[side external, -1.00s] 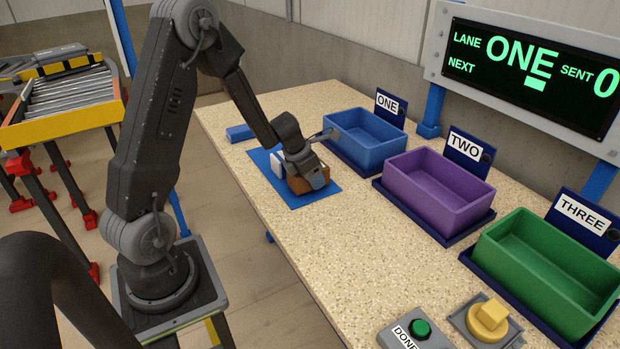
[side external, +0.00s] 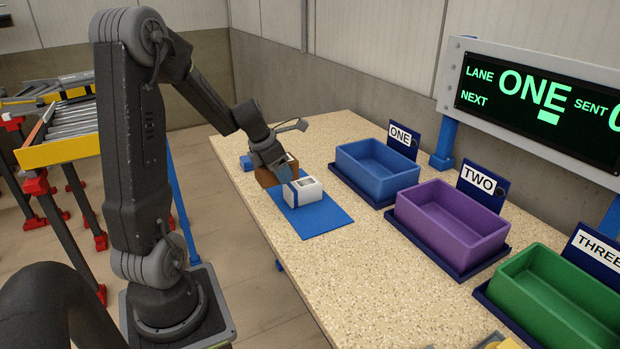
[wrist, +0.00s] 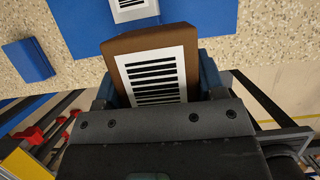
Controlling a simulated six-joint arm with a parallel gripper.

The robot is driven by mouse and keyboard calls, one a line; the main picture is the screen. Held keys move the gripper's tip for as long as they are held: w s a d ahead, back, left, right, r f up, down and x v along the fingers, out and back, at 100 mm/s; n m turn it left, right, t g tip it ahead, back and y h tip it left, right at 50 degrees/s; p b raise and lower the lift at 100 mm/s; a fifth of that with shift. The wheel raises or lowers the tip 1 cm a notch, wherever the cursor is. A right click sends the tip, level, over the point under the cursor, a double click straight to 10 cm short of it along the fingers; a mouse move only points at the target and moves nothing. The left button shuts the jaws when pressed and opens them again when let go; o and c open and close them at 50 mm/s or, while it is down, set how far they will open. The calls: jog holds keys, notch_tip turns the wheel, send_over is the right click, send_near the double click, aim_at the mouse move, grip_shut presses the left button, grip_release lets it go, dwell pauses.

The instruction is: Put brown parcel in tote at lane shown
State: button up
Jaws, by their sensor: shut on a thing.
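The brown parcel (wrist: 120,58), with a barcode label on top, sits between the blue fingers of my gripper (wrist: 158,82) in the wrist view. In the side view my gripper (side external: 281,172) is shut on the brown parcel (side external: 265,178), partly hiding it, at the far-left end of the blue mat (side external: 322,222). I cannot tell whether it is lifted clear of the table. The sign (side external: 545,100) reads lane ONE. The blue tote (side external: 385,186) at the ONE label (side external: 400,136) appears empty, to the right of my gripper.
A white parcel (side external: 304,194) is on the mat, close to the brown one. A small blue block (side external: 246,163) lies behind. The purple tote (side external: 455,240) at TWO and green tote (side external: 540,300) at THREE appear empty. Bare table separates mat and totes.

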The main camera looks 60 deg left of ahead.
jog(key=w+a+r, duration=0.1)
jog(key=w, duration=0.9)
jog(key=w+a+r, duration=0.1)
jog(key=w+a, duration=0.1)
jog(key=w, duration=0.8)
jog(key=w+d+f, duration=0.1)
jog(key=w+d, duration=0.2)
jog(key=w, duration=0.4)
jog(key=w+d+f, duration=0.2)
jog(key=w+d, duration=0.2)
jog(key=w, duration=0.3)
notch_tip(320, 180, down, 9)
jog(key=shift+f, duration=0.1)
jog(key=shift+f, duration=0.1)
jog(key=shift+f, duration=0.15)
jog(key=o, duration=0.7)
